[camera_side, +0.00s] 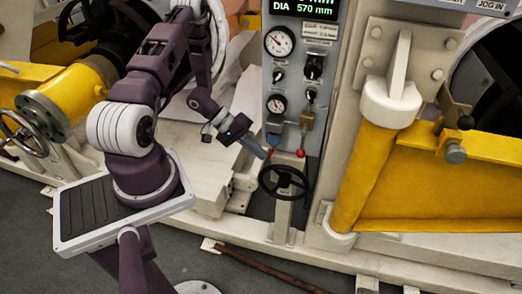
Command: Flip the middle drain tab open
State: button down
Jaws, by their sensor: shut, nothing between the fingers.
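Small drain fittings hang at the bottom of the grey gauge panel (290,95): a blue one (273,141) on the left and a brass one (306,121) on the right. A red knob (300,153) sits below the brass one. I cannot tell which part is the middle drain tab, or whether any tab is open. My gripper (266,155) is shut and empty. Its tip is just below and left of the blue fitting, above the black handwheel. Whether it touches anything is too small to tell.
A black handwheel (284,182) stands just below the fittings. Gauges (279,42) and black knobs (313,67) fill the panel above. A yellow guard (440,180) and post stand to the right. A brown bar (268,270) lies on the grey floor.

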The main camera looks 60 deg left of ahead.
jog(key=shift+r, duration=0.5)
jog(key=s+a+r, duration=0.3)
jog(key=s+a, duration=0.6)
jog(key=shift+s+a, duration=0.35)
